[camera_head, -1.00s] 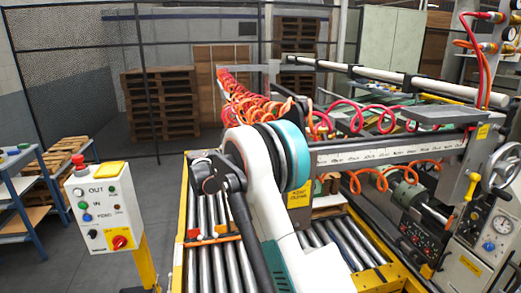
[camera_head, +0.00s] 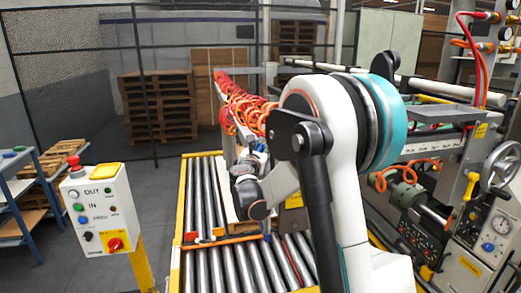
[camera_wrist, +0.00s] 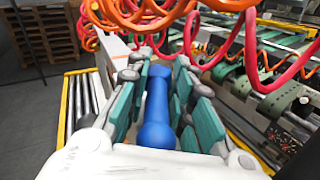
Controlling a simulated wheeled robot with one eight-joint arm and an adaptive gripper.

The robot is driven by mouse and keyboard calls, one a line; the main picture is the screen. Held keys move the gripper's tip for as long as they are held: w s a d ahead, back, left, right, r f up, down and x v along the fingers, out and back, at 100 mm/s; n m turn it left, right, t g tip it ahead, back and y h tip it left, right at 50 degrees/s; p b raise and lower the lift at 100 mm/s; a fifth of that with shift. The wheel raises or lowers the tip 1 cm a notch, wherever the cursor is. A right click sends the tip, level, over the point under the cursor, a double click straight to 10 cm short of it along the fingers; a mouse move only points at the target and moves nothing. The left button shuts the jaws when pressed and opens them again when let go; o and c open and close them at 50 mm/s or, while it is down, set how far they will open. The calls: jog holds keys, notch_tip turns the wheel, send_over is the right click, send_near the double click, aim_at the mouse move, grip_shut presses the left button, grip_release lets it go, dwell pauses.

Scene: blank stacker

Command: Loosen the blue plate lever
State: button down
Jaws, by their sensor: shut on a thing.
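The blue plate lever (camera_wrist: 157,122) stands between the finger pads of my gripper (camera_wrist: 166,88) in the wrist view. It is a smooth blue handle with a thicker near end. More blue shows just right of it, partly hidden by the right-hand finger. My gripper is shut on the lever, with teal pads on both sides. In the head view my arm hides the lever and most of the gripper, beside the orange coiled hoses.
Orange and red coiled hoses (camera_wrist: 258,60) hang close around and beyond my gripper. A roller conveyor (camera_head: 203,205) with yellow edges lies below the arm. A control box (camera_head: 98,210) stands at left; a machine with a handwheel (camera_head: 502,172) stands at right.

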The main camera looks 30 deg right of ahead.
dwell(0.5)
jog(key=c, duration=1.6)
grip_release()
jog(key=shift+a, duration=0.15)
jog(key=shift+o, duration=0.2)
jog(key=v, duration=1.2)
jog(key=shift+d, duration=0.2)
jog(key=shift+s, duration=0.15)
